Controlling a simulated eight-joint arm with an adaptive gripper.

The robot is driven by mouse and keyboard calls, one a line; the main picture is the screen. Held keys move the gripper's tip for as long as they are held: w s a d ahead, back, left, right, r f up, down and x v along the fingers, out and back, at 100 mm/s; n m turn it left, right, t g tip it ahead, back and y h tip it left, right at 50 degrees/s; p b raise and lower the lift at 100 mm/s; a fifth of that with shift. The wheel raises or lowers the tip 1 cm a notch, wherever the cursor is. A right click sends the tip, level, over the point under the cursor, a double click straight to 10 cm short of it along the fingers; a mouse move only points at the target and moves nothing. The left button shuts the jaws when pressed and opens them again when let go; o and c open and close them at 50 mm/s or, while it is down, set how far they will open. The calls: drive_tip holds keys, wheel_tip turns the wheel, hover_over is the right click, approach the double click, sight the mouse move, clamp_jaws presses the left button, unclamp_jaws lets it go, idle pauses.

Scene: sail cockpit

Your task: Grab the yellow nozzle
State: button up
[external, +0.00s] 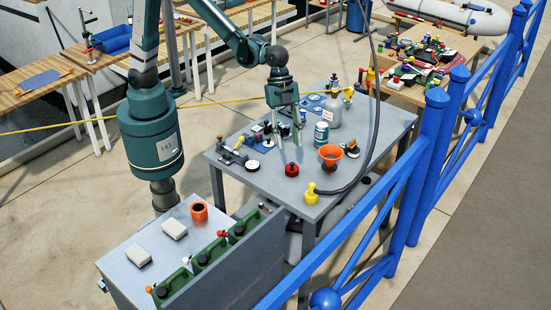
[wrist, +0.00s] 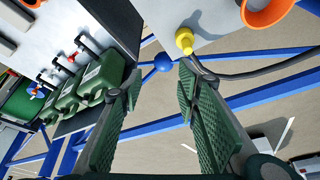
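The yellow nozzle (external: 312,192) stands near the front edge of the grey table, with a black hose running from it to the right. In the wrist view the yellow nozzle (wrist: 185,40) shows at the top, just beyond my right fingertip and clear of both fingers. My gripper (external: 286,128) is above the left-middle part of the table, up and to the left of the nozzle in the external view. In the wrist view my gripper (wrist: 160,80) has its two green fingers spread apart with nothing between them.
An orange funnel (external: 331,153), a red knobbed item (external: 291,169), a white-green can (external: 321,133) and a grey bottle (external: 335,112) stand on the table (external: 262,194). The black hose (external: 372,150) rises on the right. A blue railing (external: 400,215) and green jerrycans (external: 208,254) are in front.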

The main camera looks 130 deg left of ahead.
drive_tip(key=m+h, duration=0.1)
drive_tip(key=m, duration=0.1)
approach(312, 186)
drive_tip(key=f, duration=0.3)
drive_tip(key=shift+w+a+g, duration=0.15)
drive_tip(key=shift+a+g, duration=0.1)
drive_tip(key=shift+g, duration=0.05)
drive_tip(key=shift+x, duration=1.3)
drive_tip(key=shift+x, duration=2.55)
drive_tip(key=shift+w+d, duration=0.1)
drive_tip(key=shift+w, duration=0.05)
drive_tip(key=c, duration=1)
